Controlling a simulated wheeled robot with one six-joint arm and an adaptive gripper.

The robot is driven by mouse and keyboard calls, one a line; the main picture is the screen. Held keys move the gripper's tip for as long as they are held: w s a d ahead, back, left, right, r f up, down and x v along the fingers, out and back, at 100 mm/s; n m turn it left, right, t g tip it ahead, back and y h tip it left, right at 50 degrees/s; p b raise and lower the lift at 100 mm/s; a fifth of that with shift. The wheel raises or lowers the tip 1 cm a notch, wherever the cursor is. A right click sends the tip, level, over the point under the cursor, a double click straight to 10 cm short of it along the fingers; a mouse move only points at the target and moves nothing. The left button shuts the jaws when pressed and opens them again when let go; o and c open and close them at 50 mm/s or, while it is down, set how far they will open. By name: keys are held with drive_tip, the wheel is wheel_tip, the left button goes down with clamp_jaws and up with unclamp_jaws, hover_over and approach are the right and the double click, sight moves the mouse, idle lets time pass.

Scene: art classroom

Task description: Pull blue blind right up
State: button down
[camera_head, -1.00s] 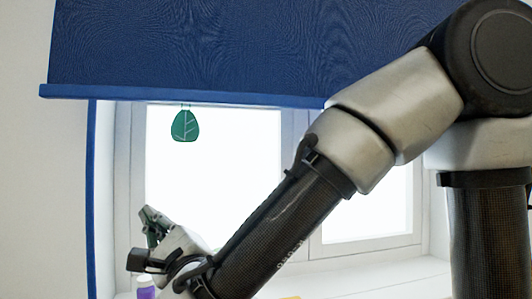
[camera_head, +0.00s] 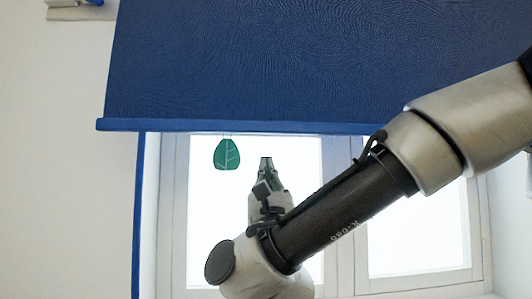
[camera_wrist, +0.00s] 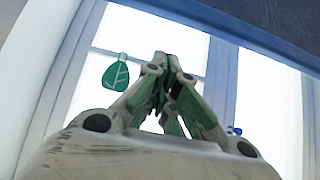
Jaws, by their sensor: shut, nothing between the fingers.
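The blue blind (camera_head: 300,65) hangs over the upper part of the window, with its straight bottom bar (camera_head: 230,125) above the bright panes. A green leaf-shaped pull (camera_head: 227,154) hangs just below the bar, near the blind's left end. My gripper (camera_head: 266,160) points up in front of the window, to the right of the pull and a little below the bar. In the wrist view my gripper (camera_wrist: 165,58) is shut and empty, and the green pull (camera_wrist: 116,76) hangs to its left, apart from it. The blind's dark lower edge (camera_wrist: 230,25) crosses the top of that view.
The white window frame (camera_head: 345,215) stands behind my gripper. A bare white wall (camera_head: 65,150) lies to the left, with a small fixture (camera_head: 80,8) at the top left. A small blue thing (camera_wrist: 234,130) shows at the right in the wrist view.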

drive_tip(key=shift+w+r, duration=0.2)
drive_tip(key=shift+r, duration=2.05)
drive_tip(key=shift+r, duration=0.1)
